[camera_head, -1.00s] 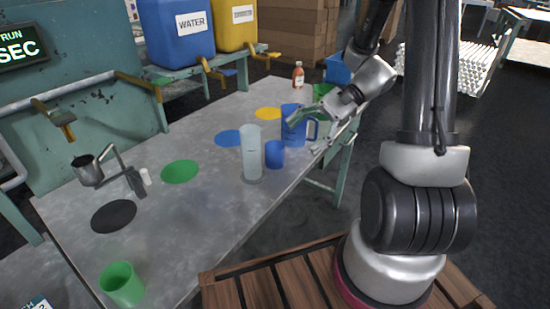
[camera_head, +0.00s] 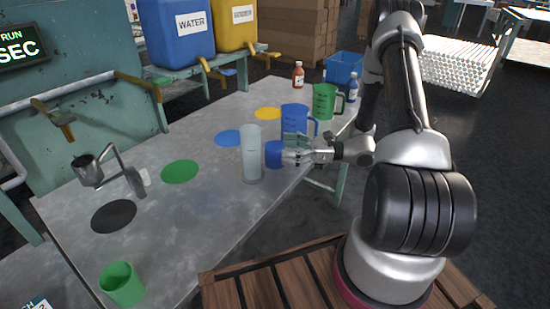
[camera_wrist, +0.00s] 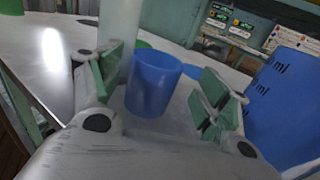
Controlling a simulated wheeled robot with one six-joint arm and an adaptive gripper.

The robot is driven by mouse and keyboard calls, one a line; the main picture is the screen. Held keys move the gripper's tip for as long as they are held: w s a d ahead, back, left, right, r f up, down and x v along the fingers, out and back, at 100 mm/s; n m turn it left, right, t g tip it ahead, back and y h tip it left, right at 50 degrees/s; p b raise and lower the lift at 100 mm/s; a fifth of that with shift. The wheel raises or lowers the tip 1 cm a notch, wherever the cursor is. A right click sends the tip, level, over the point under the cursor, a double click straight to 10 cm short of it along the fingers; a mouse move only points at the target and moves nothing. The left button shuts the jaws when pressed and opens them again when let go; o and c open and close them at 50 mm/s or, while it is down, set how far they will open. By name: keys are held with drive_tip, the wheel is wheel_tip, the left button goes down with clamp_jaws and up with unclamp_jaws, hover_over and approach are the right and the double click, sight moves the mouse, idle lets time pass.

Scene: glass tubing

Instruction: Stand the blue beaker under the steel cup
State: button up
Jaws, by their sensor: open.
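The blue beaker (camera_head: 274,154) is a small plain cup standing upright on the table, between a tall clear cylinder and a blue jug. My gripper (camera_head: 290,156) is open and low at its right side. In the wrist view the blue beaker (camera_wrist: 153,82) stands between the two open fingers (camera_wrist: 160,88), with visible gaps on both sides. The steel cup (camera_head: 88,170) hangs on a bent arm at the table's left, above and behind a black disc (camera_head: 114,216) on the tabletop.
The clear cylinder (camera_head: 251,155) stands close left of the beaker. The blue jug (camera_head: 295,120) is just behind it, and a green jug (camera_head: 325,102) further back. A green beaker (camera_head: 121,285) stands at the front left. The table's middle, with a green disc (camera_head: 180,172), is clear.

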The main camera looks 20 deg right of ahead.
sight(277, 147)
drive_tip(key=x, duration=0.3)
drive_tip(key=shift+a+r, duration=0.1)
drive_tip(key=shift+a, duration=0.3)
drive_tip(key=shift+c, duration=0.2)
drive_tip(key=c, duration=1.1)
drive_tip(key=shift+r, duration=0.1)
drive_tip(key=shift+c, duration=0.2)
